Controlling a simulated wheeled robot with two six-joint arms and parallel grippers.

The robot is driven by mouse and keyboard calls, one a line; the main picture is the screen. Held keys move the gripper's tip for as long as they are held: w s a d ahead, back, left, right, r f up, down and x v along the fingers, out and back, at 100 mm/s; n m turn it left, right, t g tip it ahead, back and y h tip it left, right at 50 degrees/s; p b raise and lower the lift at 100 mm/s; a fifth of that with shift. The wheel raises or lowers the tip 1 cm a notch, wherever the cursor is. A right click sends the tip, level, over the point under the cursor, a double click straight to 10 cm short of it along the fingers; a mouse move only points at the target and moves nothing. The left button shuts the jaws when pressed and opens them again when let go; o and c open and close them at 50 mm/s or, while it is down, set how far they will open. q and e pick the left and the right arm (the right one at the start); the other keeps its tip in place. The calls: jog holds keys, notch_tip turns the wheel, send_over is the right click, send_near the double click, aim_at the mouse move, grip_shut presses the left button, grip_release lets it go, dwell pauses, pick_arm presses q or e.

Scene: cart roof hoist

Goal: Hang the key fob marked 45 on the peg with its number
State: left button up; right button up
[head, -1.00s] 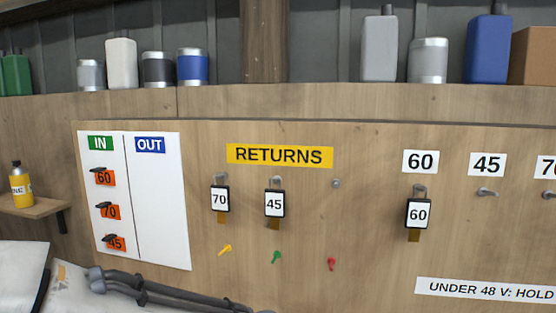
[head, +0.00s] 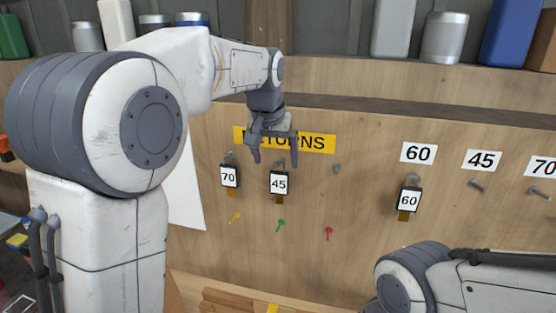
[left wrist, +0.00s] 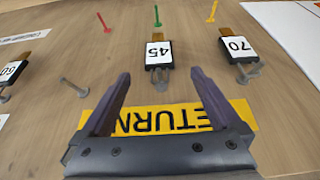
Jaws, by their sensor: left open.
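The key fob marked 45 (head: 279,184) hangs on a peg under the yellow RETURNS sign (head: 318,142). It also shows in the left wrist view (left wrist: 159,55), beyond and between my open fingers. My left gripper (head: 275,160) is open and empty, above the fob and in front of the sign; it shows in the left wrist view (left wrist: 168,100). The label 45 (head: 482,160) is on the board to the right, with a bare peg (head: 477,187) below it. My right gripper is not in view; part of my right arm shows at the lower right.
The fob marked 70 (head: 229,176) hangs just left of the 45 fob. An empty peg (head: 337,169) is to its right. The fob marked 60 (head: 408,200) hangs under the label 60 (head: 418,153). Coloured pins (head: 281,225) stick out below. Containers (head: 446,38) stand on the ledge above.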

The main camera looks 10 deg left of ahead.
aim_at(278, 177)
pick_arm(q)
jog(key=p+x, duration=0.3)
jog(key=x, duration=0.5)
jog(key=shift+f, duration=0.1)
jog(key=shift+x, duration=0.75)
jog(key=shift+d, duration=0.1)
grip_shut()
jog(key=shift+r, duration=0.35)
jog(key=shift+s, duration=0.1)
jog(key=shift+s+r+b, duration=0.15)
jog(key=shift+s+r, duration=0.05)
jog(key=shift+s, duration=0.6)
jog(key=shift+s+r+b, duration=0.15)
jog(key=shift+s+r, duration=0.05)
jog(key=shift+s, duration=0.55)
jog(key=shift+s+r+b, duration=0.15)
jog(key=shift+s+r, duration=0.05)
jog(key=shift+s, duration=0.6)
